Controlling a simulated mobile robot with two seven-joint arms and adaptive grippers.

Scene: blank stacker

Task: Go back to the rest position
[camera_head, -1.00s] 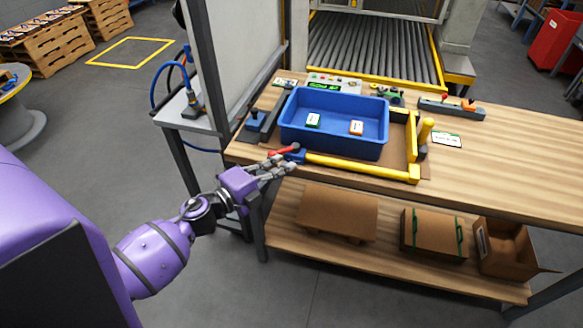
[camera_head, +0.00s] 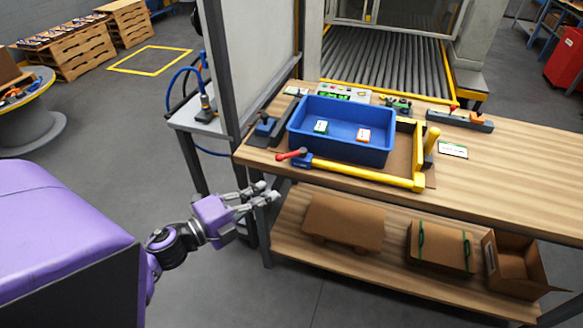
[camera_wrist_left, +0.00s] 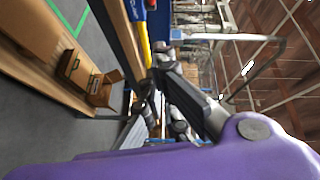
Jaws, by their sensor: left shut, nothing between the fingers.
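My left gripper (camera_head: 268,193) is shut and empty in the head view. It is in front of the table's near left edge and below the tabletop, apart from the bench. In the left wrist view its fingers (camera_wrist_left: 150,100) point toward the bench, which appears turned on its side. A blue bin (camera_head: 341,149) stands on the bench and holds a green-and-white box (camera_head: 320,127) and an orange-and-white box (camera_head: 364,135). My right gripper is not in view.
The wooden workbench (camera_head: 510,168) has a lower shelf with a flat brown carton (camera_head: 343,221), a strapped carton (camera_head: 440,246) and an open carton (camera_head: 512,262). A roller conveyor (camera_head: 387,64) lies behind. A grey upright panel (camera_head: 262,50) stands at the left. The floor in front is clear.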

